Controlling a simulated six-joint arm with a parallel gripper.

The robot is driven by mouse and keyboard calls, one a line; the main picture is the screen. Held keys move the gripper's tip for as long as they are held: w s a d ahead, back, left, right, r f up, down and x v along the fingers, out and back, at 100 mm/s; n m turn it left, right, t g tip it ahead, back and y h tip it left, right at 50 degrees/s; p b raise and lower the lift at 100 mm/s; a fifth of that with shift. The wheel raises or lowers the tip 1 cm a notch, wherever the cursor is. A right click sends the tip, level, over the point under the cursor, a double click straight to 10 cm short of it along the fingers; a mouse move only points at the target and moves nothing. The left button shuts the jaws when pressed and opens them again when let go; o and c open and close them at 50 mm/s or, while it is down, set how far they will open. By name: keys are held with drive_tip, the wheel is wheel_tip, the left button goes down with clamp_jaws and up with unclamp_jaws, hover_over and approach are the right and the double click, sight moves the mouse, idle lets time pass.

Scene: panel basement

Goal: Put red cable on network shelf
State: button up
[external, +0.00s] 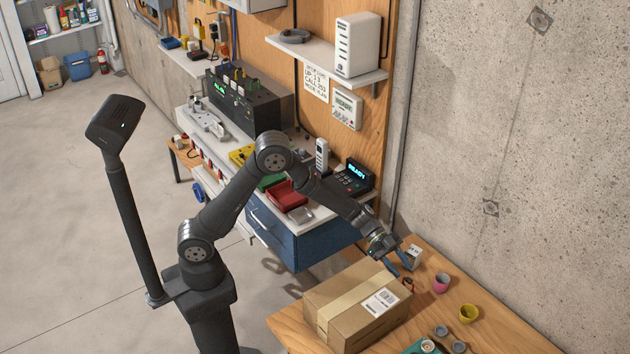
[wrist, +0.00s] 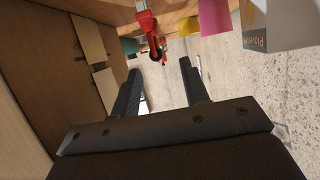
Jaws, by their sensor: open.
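A small red item, which looks like the red cable (external: 408,282), lies on the wooden table at the right, behind the cardboard box. In the wrist view the red cable (wrist: 147,24) shows at the top, beyond the fingertips, with a dark part at its lower end. My gripper (external: 396,264) is over the table near the box's far edge, close to the cable. In the wrist view my gripper (wrist: 160,74) is open with nothing between its fingers. The network shelf (external: 325,60) is a white wall shelf bearing a white router and a grey coil.
A cardboard box (external: 345,312) stands close beside my gripper. A small white box (external: 411,256), a pink cup (external: 441,283) and a yellow cup (external: 468,313) are nearby. A blue-drawered workbench (external: 300,248) with devices stands below the shelf.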

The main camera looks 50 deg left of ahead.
sight(409, 279)
drive_tip(key=shift+x, duration=2.8)
drive_tip(key=shift+s, duration=0.15)
clamp_jaws()
